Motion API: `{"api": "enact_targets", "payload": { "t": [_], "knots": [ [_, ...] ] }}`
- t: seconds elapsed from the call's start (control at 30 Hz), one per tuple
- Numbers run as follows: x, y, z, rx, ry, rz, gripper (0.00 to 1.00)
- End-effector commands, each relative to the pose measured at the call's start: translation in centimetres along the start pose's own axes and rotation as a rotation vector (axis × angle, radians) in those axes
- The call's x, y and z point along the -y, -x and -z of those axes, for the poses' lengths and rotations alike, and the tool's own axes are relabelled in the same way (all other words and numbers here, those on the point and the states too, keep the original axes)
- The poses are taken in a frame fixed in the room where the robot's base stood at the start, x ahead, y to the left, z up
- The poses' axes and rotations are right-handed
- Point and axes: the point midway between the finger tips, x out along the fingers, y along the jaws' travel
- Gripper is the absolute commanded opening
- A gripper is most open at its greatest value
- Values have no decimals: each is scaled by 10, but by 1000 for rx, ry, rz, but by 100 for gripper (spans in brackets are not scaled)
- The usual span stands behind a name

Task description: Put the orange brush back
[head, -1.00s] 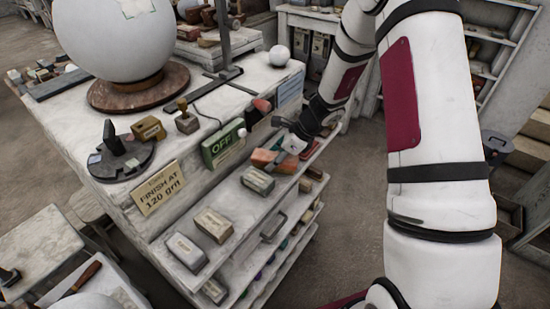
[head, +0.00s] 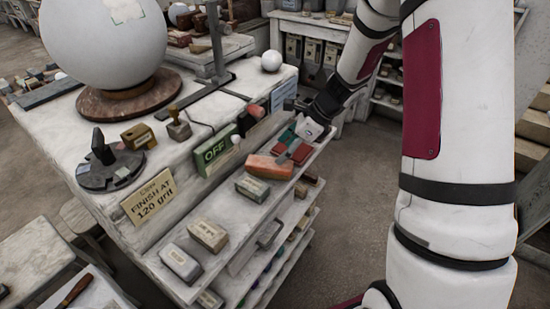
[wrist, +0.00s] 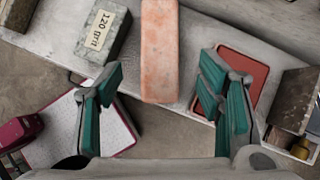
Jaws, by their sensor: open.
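An orange block (head: 270,167) lies on the upper shelf ledge at the front of the bench. It is the only plainly orange thing I see; I cannot make out bristles, so I cannot tell whether it is the brush. In the wrist view the orange block (wrist: 160,50) extends down from the top edge, with its near end between my fingers in the picture. My gripper (wrist: 165,88) is open, its teal-padded fingers spread and nothing held. In the head view my gripper (head: 300,136) is just beyond the block, partly hidden by its own wrist.
A grey 120 grit block (wrist: 105,30) lies left of the orange one. A flat red piece (wrist: 243,75) is behind my right finger. A green OFF box (head: 212,151), a sign (head: 150,197) and a large white sphere (head: 105,45) stand on the bench. Floor at right is open.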

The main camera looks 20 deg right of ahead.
Motion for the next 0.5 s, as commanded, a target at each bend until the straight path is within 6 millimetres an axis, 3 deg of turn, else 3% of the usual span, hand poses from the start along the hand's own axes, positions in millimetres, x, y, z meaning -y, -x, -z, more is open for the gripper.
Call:
{"api": "enact_targets", "payload": {
  "t": [0.1, 0.33, 0.5],
  "knots": [
    [1, 19, 0, 0, 0, 2, 61],
    [-3, 38, -4, -3, 31, 0, 61],
    [-31, 70, -32, -29, 279, 0, 61]
  ]
}}
